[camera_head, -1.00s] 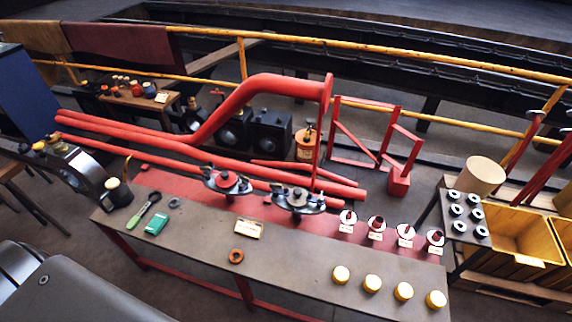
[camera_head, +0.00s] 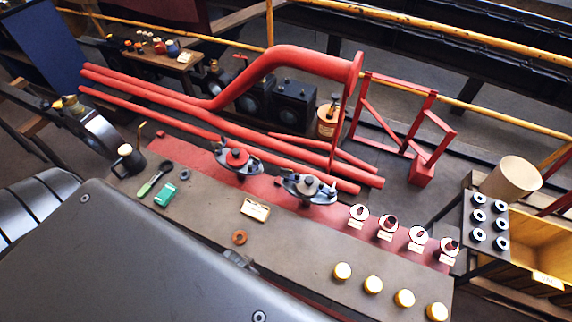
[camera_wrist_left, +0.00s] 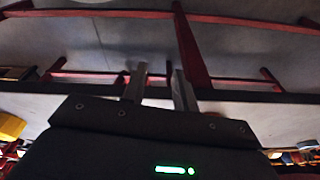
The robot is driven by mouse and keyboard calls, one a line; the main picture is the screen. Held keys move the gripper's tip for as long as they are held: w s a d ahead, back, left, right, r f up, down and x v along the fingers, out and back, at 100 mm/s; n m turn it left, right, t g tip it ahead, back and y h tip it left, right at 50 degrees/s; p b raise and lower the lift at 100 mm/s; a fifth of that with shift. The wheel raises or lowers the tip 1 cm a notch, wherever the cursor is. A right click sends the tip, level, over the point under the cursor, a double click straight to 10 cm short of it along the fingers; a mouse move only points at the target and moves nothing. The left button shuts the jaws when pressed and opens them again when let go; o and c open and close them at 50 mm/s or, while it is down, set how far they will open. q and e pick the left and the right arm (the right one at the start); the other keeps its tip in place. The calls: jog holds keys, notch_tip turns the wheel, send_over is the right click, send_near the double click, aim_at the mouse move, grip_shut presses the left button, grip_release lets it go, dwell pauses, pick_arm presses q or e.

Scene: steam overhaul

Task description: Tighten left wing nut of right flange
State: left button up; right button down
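The right flange (camera_head: 309,187), with a grey centre and dark side ears, sits on the bench's red strip at the end of a red pipe. Small wing-nut shapes stand at its left ear (camera_head: 290,176) and right ear; how tight they are cannot be told. The left flange (camera_head: 236,158) has a red centre. My left arm covers the lower left of the head view. My left gripper (camera_wrist_left: 158,75) shows in the left wrist view with its fingers apart and nothing between them, facing red beams, away from the flange. My right gripper is not in view.
A large red pipe (camera_head: 300,60) rises behind the flanges. The bench's middle is fairly clear.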

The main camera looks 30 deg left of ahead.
pick_arm(q)
jog(key=w+a+r+n+t+p, duration=0.1)
jog(key=w+r, duration=0.2)
jog(key=r, duration=0.9)
jog(key=w+a+r+n+p, duration=0.1)
jog(key=w+r, duration=0.2)
jog(key=r, duration=0.8)
jog(key=w+a+n+g, duration=0.1)
jog(key=w+a+n, duration=0.4)
jog(key=w+n, duration=0.15)
jog(key=w+a+n, duration=0.5)
jog(key=w, duration=0.3)
jog(key=n+g+h, duration=0.1)
jog(key=n+h, duration=0.3)
jog(key=n, duration=0.5)
send_near(285, 169)
jog(key=b+x, duration=0.1)
jog(key=x, duration=0.7)
jog(key=shift+w+d+f, duration=0.15)
jog(key=shift+d+f, duration=0.15)
jog(key=shift+d, duration=0.05)
grip_shut()
